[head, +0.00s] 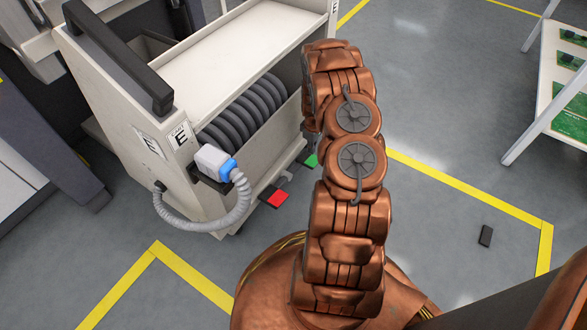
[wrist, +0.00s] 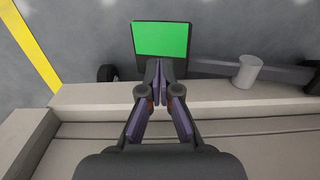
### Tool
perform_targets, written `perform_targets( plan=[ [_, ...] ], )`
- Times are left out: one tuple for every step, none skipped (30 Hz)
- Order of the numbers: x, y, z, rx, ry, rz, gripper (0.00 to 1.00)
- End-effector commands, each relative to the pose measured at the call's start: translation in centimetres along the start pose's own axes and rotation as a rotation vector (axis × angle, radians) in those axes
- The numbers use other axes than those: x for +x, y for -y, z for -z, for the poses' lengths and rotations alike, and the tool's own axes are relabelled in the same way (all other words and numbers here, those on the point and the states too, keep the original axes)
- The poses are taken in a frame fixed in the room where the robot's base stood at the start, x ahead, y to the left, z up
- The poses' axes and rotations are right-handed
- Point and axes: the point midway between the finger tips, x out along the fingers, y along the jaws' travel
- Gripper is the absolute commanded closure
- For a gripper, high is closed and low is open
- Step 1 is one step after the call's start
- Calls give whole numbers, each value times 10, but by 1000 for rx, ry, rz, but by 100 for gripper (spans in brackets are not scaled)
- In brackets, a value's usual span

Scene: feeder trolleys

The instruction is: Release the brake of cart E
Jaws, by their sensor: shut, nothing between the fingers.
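Cart E (head: 115,105) is a pale trolley with an "E" label (head: 180,138) on its end. A red pedal (head: 273,197) and a green pedal (head: 311,161) stick out low at its side near the floor. In the wrist view the green pedal (wrist: 160,39) fills the top middle. My gripper (wrist: 160,68) is shut and empty, its fingertips at the pedal's near edge in the picture. I cannot tell whether they touch it. In the head view my arm hides my gripper. The red pedal is not in the wrist view.
A white connector (head: 213,160) with a grey hose (head: 240,208) hangs at the cart's end. Dark reels (head: 243,110) stand in the cart. A rack with green boards (head: 571,105) is at the right. A small dark object (head: 485,236) lies on the open floor.

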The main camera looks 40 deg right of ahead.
Motion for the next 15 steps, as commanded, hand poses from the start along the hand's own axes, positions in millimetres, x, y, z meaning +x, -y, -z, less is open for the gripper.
perform_targets(
  plan=[
    [-7, 0, 0, 0, 0, 0, 100],
    [-9, 0, 0, 0, 0, 0, 100],
    [-13, 0, 0, 0, 0, 0, 100],
    [-15, 0, 0, 0, 0, 0, 100],
    [-17, 0, 1, 0, 0, 0, 100],
    [-21, 0, 1, -1, 0, 0, 100],
    [-23, 0, 1, -1, -1, 0, 100],
    [-25, 0, 1, -1, 0, 0, 100],
    [-28, 0, 1, -1, 0, 0, 100],
    [-31, 0, 1, -1, -1, -1, 100],
    [-33, 0, 1, 0, -1, -1, 100],
    [-37, 0, 1, 0, -1, -1, 100],
    [-39, 0, 1, 0, -1, -1, 100],
    [-42, 0, 1, 0, -1, -1, 100],
    [-45, 0, 1, 0, -1, -2, 100]
  ],
)
